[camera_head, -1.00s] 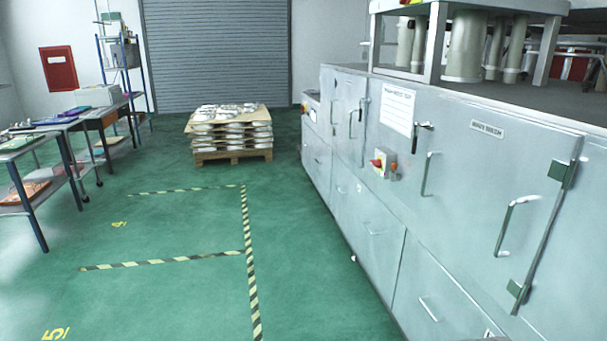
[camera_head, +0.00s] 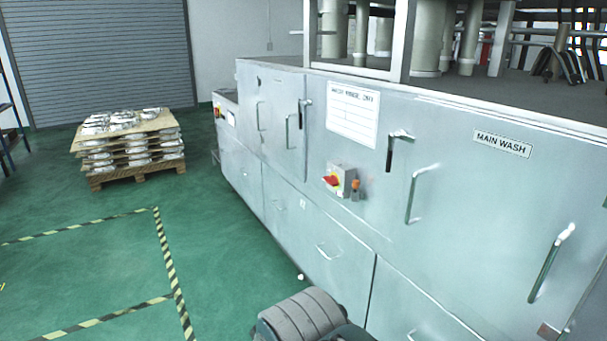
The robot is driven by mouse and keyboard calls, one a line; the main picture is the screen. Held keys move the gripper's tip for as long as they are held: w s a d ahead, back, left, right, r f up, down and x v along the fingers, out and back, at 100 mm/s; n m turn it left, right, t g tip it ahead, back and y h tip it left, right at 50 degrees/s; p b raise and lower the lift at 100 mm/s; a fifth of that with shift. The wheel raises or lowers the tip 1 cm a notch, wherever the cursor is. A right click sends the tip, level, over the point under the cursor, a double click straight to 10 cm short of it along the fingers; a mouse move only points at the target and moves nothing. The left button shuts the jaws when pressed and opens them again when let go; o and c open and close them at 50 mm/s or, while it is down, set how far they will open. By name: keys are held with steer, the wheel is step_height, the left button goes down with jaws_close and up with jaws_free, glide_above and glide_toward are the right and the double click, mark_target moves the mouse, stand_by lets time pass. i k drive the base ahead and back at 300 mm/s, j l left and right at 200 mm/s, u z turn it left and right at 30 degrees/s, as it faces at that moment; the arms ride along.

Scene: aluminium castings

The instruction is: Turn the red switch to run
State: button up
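My gripper's fingers are not in view.
Door handles (camera_head: 410,195) and a black latch (camera_head: 393,150) stick out right of the switch. A white sheet (camera_head: 352,113) is above it. A pallet of castings (camera_head: 130,145) stands on the left. Green floor (camera_head: 100,215) with striped tape is clear before the machine.

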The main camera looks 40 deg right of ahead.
mark_target(333, 181)
steer(key=i+z, duration=0.35)
steer(key=i+j+z, duration=0.7)
steer(key=i, duration=0.15)
steer(key=i+j+z, duration=0.25)
steer(key=z, duration=0.25)
steer(key=i+j+z, duration=0.25)
steer(key=j+z, duration=0.25)
steer(key=i+j+z, duration=0.15)
steer(key=j+z, duration=0.2)
steer(key=z, duration=0.15)
